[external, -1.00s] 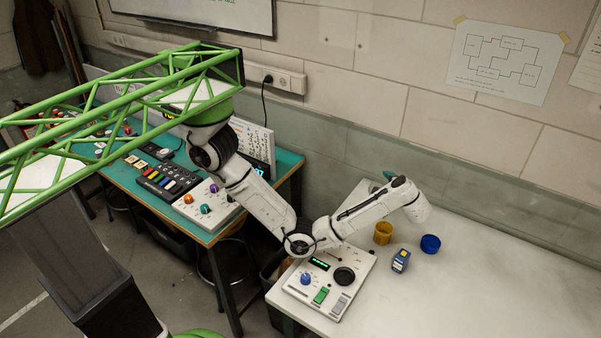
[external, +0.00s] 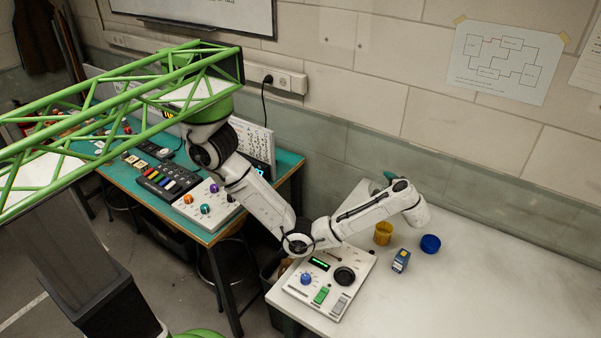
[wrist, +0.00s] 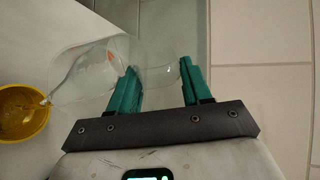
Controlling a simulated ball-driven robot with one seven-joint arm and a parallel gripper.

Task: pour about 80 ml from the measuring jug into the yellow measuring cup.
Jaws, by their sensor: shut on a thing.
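The clear measuring jug (wrist: 85,75) shows in the wrist view between the green fingers of my gripper (wrist: 157,68). My gripper is shut on it. The jug lies tipped over to the left, with its lip at the near rim of the yellow measuring cup (wrist: 22,114). The liquid inside is hard to make out, and I cannot tell whether any is flowing. In the external view the yellow cup (external: 383,234) stands upright on the white table below my wrist. My arm mostly hides the gripper and the jug there; a little green shows behind the wrist.
A blue cup (external: 430,243) and a small blue box (external: 400,261) stand near the yellow cup. A control panel (external: 328,284) with knobs lies under my arm at the table's left. The wall runs close behind; the table's right side is clear.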

